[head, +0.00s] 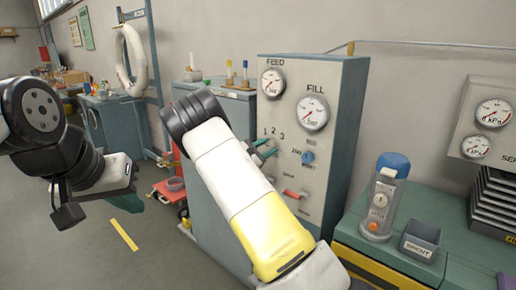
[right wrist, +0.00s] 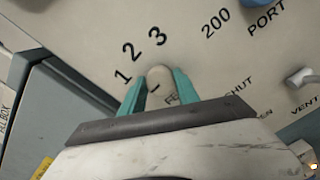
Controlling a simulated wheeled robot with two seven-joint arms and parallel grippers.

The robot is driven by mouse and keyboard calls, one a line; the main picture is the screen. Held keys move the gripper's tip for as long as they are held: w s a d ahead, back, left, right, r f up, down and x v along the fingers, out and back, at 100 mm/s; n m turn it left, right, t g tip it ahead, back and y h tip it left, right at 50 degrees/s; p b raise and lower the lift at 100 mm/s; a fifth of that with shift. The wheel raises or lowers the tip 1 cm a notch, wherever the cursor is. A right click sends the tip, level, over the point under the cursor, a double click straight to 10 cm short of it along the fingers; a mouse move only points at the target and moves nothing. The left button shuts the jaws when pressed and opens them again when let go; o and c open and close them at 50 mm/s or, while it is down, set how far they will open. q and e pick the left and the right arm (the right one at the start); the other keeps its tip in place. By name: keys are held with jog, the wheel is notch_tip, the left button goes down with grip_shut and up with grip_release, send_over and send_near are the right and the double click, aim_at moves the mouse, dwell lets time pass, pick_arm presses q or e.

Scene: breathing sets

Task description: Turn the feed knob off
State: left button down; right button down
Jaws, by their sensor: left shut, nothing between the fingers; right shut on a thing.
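The feed knob (right wrist: 158,76) is a pale round knob on the panel, with 1, 2 and 3 printed beside it and a partly hidden label starting "FE" below. A short dark mark shows on its face, partly between the fingers. My right gripper (right wrist: 157,92) has its teal fingers on both sides of the knob and is shut on it. In the head view the right gripper (head: 266,149) is at the panel (head: 338,150), where my forearm hides most of it and the knob. My left gripper (head: 130,202) is shut and empty, off to the left above the floor.
Above the knob are the FEED gauge (head: 272,83) and FILL gauge (head: 313,112). A blue knob (head: 308,157) and a red lever (head: 295,193) are nearby on the panel. A blue-capped cylinder (head: 383,200) and small bin (head: 420,241) stand on the right bench.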

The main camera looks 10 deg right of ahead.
jog(key=shift+f, duration=0.1)
jog(key=c, duration=0.9)
grip_release()
jog(key=shift+a, duration=0.15)
jog(key=v, duration=0.7)
jog(key=shift+s+a, duration=0.25)
